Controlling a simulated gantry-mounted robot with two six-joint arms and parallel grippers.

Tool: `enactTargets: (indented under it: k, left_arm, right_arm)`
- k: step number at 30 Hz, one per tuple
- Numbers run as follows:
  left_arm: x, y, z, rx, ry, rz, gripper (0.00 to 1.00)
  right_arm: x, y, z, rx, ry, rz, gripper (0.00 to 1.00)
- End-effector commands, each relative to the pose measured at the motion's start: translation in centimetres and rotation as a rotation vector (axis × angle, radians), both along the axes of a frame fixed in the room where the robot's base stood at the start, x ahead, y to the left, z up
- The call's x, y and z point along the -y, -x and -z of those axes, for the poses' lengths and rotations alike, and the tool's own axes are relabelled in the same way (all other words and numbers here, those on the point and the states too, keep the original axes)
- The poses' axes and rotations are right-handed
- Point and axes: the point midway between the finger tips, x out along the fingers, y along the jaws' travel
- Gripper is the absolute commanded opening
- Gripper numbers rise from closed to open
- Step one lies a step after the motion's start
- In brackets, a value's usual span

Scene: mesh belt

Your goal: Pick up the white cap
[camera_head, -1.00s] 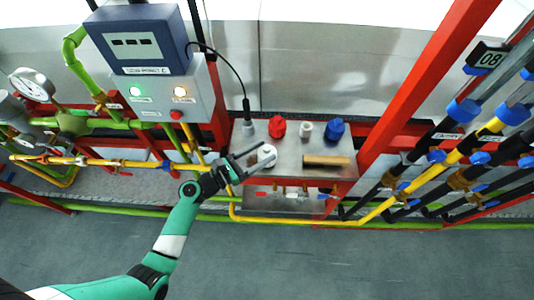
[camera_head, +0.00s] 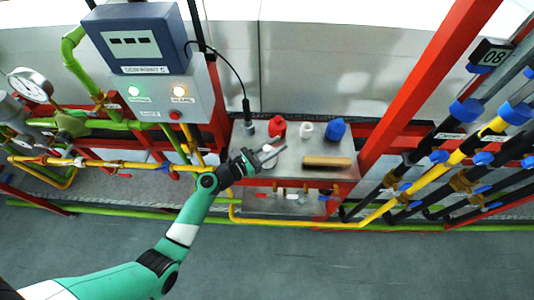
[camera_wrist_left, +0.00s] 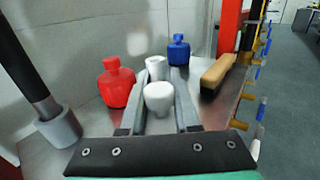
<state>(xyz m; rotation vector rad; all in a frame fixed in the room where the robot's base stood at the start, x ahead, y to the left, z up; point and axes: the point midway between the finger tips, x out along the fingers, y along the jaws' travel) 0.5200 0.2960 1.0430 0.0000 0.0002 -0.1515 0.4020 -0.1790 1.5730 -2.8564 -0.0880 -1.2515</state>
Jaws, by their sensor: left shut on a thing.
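The white cap (camera_wrist_left: 158,97) sits between the two grey fingers in the left wrist view. I cannot tell how far the cap is above the shelf. A second white piece (camera_head: 305,130) stands behind, and it also shows past the fingertips in the wrist view (camera_wrist_left: 156,67). My right gripper is not in view.
A grey probe with a cable (camera_head: 248,122) is at the shelf's left. A red post (camera_head: 415,90) rises at the right. Small valves hang below the shelf.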

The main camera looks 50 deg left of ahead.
Motion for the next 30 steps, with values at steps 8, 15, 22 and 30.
enactTargets:
  k: [8, 15, 22, 30]
  left_arm:
    - [0.0, 0.0, 0.0, 0.000, 0.000, 0.000, 0.00]
    - [0.0, 0.0, -0.9, 0.001, 0.000, 0.000, 0.00]
    - [0.5, 0.8, -5.1, 0.001, 0.000, 0.001, 0.00]
    - [4.1, 6.8, -10.9, -0.003, 0.001, 0.002, 0.00]
  right_arm:
    - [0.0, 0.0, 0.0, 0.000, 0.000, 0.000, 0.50]
    - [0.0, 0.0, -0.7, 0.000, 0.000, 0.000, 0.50]
    - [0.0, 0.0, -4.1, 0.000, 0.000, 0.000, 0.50]
    - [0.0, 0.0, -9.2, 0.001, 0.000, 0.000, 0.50]
